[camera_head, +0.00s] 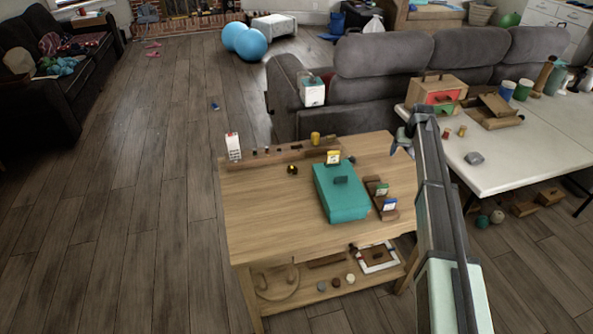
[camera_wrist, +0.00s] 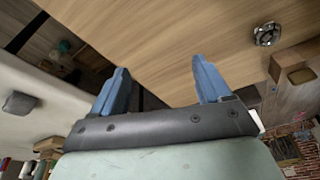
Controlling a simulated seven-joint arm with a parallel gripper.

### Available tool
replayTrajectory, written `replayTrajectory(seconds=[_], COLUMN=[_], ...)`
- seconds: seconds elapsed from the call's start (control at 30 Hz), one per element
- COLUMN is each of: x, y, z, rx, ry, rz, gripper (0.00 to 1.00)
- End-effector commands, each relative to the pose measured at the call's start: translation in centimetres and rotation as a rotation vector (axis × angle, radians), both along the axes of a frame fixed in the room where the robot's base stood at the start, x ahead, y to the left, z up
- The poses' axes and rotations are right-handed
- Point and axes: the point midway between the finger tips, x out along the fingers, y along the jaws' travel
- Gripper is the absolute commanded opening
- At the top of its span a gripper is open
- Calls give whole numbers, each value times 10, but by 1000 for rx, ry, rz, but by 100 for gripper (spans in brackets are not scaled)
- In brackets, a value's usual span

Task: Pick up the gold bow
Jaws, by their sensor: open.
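The gold bow (camera_head: 292,170) looks like a small dark and gold lump on the wooden table (camera_head: 262,215), left of the teal box. In the wrist view, a shiny rounded thing (camera_wrist: 267,34) on the wood at upper right seems to be this bow. My gripper (camera_head: 402,143) is above the table's back right corner, well to the right of the bow. In the wrist view my gripper (camera_wrist: 163,80) shows two blue fingers spread apart with nothing between them.
A teal box (camera_head: 342,195) with a yellow card stands right of the bow. A wooden rail (camera_head: 268,158) with small items and a yellow cylinder (camera_head: 315,138) lie behind it. A white carton (camera_head: 233,147) stands at the back left. A white table (camera_head: 500,165) is at right.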

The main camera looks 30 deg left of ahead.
Motion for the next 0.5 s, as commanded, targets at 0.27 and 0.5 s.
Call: replayTrajectory(seconds=[0.27,0.5], x=[-52,-117], y=[151,267], z=[19,36], rx=[-69,-132], ry=[75,135], rz=[256,470], gripper=[77,77])
